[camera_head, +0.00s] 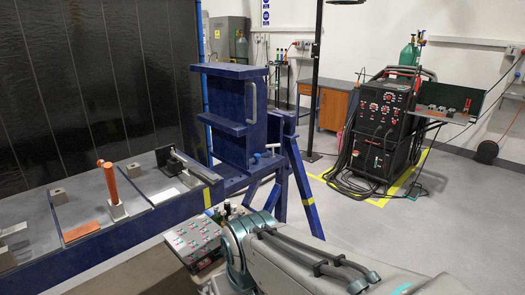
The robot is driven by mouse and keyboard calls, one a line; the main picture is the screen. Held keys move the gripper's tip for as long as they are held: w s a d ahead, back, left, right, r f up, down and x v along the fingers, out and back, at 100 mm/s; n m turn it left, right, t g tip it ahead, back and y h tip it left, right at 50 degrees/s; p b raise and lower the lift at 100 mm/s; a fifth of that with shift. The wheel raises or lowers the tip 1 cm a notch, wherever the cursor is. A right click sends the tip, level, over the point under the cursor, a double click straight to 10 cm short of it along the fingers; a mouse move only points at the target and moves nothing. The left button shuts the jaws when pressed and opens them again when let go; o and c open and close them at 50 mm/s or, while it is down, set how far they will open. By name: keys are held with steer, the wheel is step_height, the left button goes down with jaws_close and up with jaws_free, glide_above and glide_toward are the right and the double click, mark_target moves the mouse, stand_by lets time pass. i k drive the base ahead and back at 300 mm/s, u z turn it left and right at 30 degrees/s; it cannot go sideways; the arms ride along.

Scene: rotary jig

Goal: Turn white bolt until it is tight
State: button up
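The blue rotary jig (237,110) stands in the middle of the camera_head view, at the right end of a long blue bench. A pale curved handle (254,100) is on its upright plate. I cannot make out a white bolt for certain. My arm reaches across the lower right, with a teal joint at its left end. My gripper is not in view, so its place relative to the jig cannot be told.
The bench (130,232) holds an orange cylinder (109,183), an orange plate (81,232) and small blocks. A black welding machine (385,125) with cables on the floor stands right. Grey floor (440,215) between is mostly clear.

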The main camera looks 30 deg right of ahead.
mark_target(267, 146)
steer(key=z, duration=2.35)
steer(key=i, duration=3.25)
steer(key=u, duration=3.5)
steer(key=i, duration=0.4)
